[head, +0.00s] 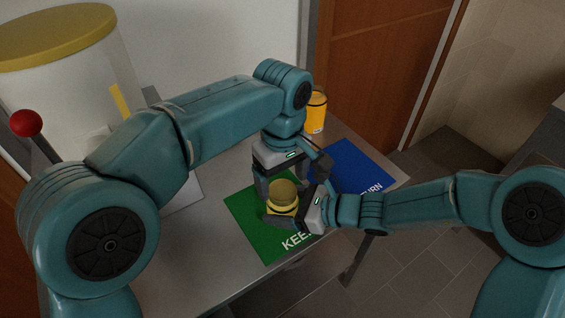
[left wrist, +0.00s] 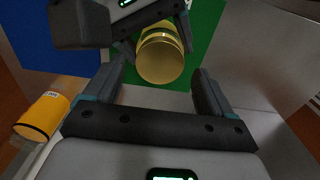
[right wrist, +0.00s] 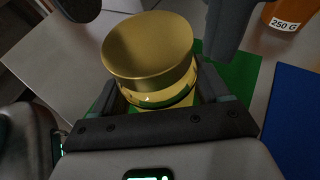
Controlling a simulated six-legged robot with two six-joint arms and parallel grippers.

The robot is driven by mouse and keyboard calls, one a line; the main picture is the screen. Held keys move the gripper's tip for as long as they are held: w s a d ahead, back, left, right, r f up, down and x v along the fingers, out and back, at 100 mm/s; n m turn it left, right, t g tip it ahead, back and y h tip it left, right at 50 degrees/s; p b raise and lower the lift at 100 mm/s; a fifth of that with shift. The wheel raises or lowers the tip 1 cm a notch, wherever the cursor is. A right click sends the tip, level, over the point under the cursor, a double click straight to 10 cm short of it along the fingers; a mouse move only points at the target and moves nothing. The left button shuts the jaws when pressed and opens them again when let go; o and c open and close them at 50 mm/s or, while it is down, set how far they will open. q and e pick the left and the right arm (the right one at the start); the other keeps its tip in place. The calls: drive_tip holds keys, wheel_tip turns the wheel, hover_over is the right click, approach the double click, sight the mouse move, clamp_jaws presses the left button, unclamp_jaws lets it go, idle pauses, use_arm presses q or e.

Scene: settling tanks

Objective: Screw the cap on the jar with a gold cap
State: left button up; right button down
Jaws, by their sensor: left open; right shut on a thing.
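The jar (head: 281,208) is squat and yellowish, with a gold cap (head: 284,187) on its mouth. It is over the green KEEP mat (head: 250,225). My right gripper (head: 283,212) is shut around the jar's body from the right; the glass (right wrist: 165,100) shows between its fingers in the right wrist view. The cap (right wrist: 148,50) sits above those fingers; I cannot tell how tightly it is seated. My left gripper (head: 290,180) is open above the cap, its fingers spread to either side. In the left wrist view the cap (left wrist: 160,60) lies beyond the open fingertips.
A blue RETURN mat (head: 355,165) lies right of the green one. An orange container (head: 316,112) marked 250 G stands at the table's back. A large tank with a yellow lid (head: 60,38) and a red knob (head: 26,123) are at the left. The table's front edge is close.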

use_arm(q)
drive_tip(key=shift+f, duration=1.25)
drive_tip(key=c, duration=1.1)
drive_tip(key=m, duration=0.3)
drive_tip(key=shift+m, duration=0.3)
drive_tip(key=o, duration=1.2)
drive_tip(key=shift+c, duration=0.2)
drive_tip(key=shift+r, duration=2.35)
